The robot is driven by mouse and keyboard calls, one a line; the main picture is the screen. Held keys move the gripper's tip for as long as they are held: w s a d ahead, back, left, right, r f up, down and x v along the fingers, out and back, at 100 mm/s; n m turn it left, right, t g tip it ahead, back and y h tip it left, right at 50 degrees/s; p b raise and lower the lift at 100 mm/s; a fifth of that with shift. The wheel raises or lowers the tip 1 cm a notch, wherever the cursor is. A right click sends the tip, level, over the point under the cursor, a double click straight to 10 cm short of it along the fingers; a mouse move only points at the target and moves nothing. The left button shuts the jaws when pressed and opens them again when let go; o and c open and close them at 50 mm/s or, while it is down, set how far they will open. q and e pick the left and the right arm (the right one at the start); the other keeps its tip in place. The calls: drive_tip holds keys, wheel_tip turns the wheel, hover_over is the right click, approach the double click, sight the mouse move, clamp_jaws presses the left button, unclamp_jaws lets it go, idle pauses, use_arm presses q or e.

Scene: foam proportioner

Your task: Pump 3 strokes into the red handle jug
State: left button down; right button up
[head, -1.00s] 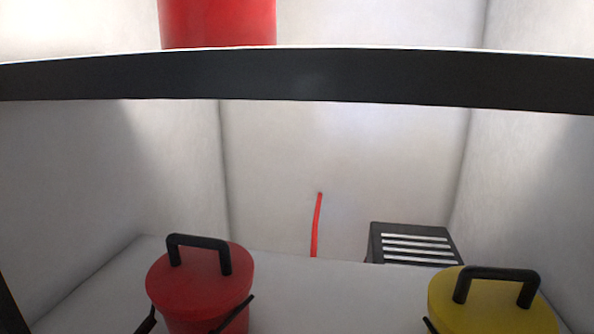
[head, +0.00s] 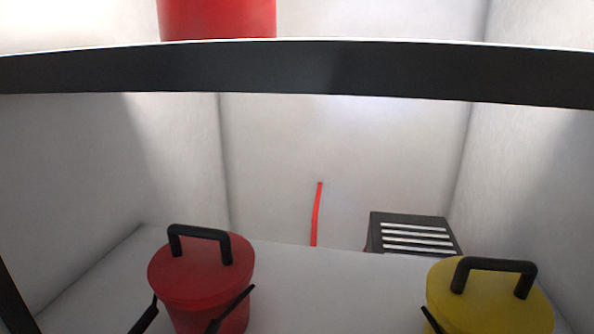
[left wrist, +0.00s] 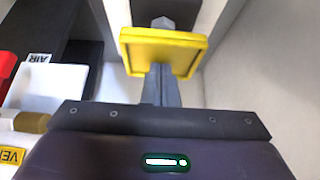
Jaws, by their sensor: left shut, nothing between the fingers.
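In the head view a red lidded container (head: 205,275) with a black handle stands at the left on a pale surface. A yellow lidded container (head: 485,300) with a black handle stands at the right. I cannot tell whether the red container is the red handle jug. My left gripper (left wrist: 161,70) is shut and empty in the left wrist view. Its fingertips are at the near edge of a yellow square plate (left wrist: 165,48) with a grey bolt-like end beyond it; whether they touch is unclear. Neither gripper shows in the head view.
A dark bar (head: 300,72) crosses the head view, with a red cylinder (head: 217,18) above it. A thin red tube (head: 317,215) and a black slatted box (head: 412,235) are behind.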

use_arm(q)
drive_tip(key=shift+r+p, duration=0.6)
drive_tip(key=shift+r, duration=1.6)
wheel_tip(320, 180, up, 4)
